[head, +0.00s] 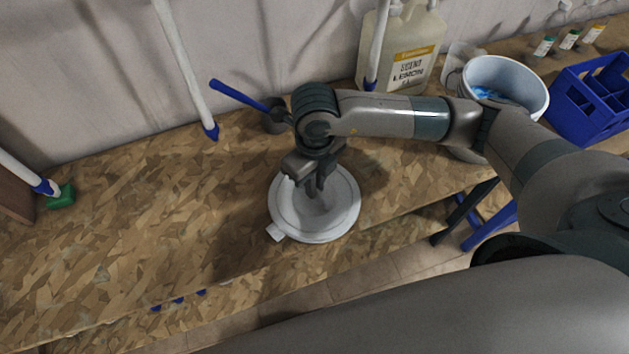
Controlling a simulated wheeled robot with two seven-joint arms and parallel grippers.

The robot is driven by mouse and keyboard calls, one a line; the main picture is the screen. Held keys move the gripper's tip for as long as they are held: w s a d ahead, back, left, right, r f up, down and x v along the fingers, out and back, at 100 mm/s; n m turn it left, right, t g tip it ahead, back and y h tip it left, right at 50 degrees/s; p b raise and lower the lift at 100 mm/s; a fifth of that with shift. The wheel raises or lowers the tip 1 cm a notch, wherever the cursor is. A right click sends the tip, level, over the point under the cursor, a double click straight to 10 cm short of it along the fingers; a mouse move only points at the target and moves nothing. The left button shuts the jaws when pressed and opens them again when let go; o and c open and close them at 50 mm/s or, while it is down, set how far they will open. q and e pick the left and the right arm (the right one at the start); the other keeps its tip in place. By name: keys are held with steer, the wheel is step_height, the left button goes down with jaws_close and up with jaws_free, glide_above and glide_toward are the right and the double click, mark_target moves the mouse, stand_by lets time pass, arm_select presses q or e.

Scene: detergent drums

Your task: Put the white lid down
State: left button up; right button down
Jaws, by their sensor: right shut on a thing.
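The white lid (340,216) is round, with a small tab at its lower left, and shows near the front edge of the wooden worktop (150,230). My right gripper (315,188) points down over the lid's middle and is shut on it; the fingers hide the exact grip point. The lid looks about level. I cannot tell whether it touches the board or hangs just above it. My left gripper is not in view.
Behind stand a lemon detergent jug (405,50), a white bucket (505,85) with blue contents, and a blue crate (592,100). A dark cup (277,116) with a blue-handled tool is close behind my gripper. The board left of the lid is mostly clear.

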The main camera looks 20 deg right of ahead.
arm_select(q)
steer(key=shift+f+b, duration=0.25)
steer(key=shift+b, duration=0.05)
arm_select(e)
steer(key=shift+f, duration=0.25)
steer(key=c, duration=1.8)
jaws_free()
steer(key=shift+r, duration=0.1)
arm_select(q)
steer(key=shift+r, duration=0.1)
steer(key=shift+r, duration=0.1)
arm_select(e)
steer(key=shift+r, duration=0.15)
